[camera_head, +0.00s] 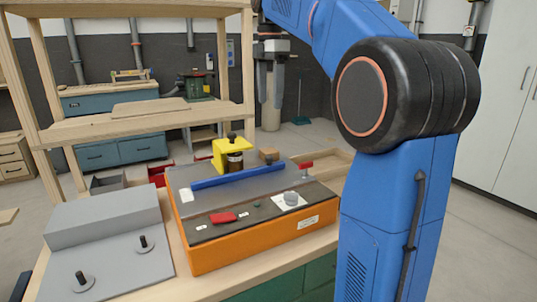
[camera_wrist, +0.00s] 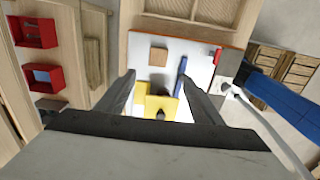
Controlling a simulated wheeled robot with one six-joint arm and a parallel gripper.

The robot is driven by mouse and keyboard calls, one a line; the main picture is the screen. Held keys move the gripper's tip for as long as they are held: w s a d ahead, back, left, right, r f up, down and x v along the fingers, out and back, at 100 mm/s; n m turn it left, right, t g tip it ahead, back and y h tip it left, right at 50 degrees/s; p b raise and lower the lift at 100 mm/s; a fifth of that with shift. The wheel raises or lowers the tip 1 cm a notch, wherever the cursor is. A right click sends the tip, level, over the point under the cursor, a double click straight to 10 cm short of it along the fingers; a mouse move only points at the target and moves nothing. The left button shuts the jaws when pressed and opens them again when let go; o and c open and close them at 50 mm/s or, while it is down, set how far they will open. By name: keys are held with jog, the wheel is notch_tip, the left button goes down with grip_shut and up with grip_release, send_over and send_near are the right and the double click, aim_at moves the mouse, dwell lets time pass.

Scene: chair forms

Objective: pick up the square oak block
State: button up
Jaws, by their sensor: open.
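In the wrist view the oak block (camera_wrist: 158,56) lies on a pale plate, ahead of the yellow fixture (camera_wrist: 155,103) and beyond my fingertips. The block is apart from both fingers.
The yellow fixture (camera_head: 220,152) with a black knob stands close to the block. A blue bar (camera_head: 238,169) runs across the orange-sided machine (camera_head: 250,241). A wooden tray (camera_wrist: 224,12) and red bins (camera_wrist: 40,34) lie around. A wooden shelf frame (camera_head: 115,130) stands at left.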

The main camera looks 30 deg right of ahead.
send_over(269, 150)
jog(key=f, duration=1)
jog(key=shift+s+f, duration=0.3)
jog(key=shift+f, duration=0.05)
jog(key=shift+w+f, duration=0.15)
jog(key=shift+f, duration=1.15)
jog(key=shift+w+f, duration=0.1)
jog(key=shift+f, duration=1.2)
jog(key=shift+c, duration=0.6)
jog(key=c, duration=1)
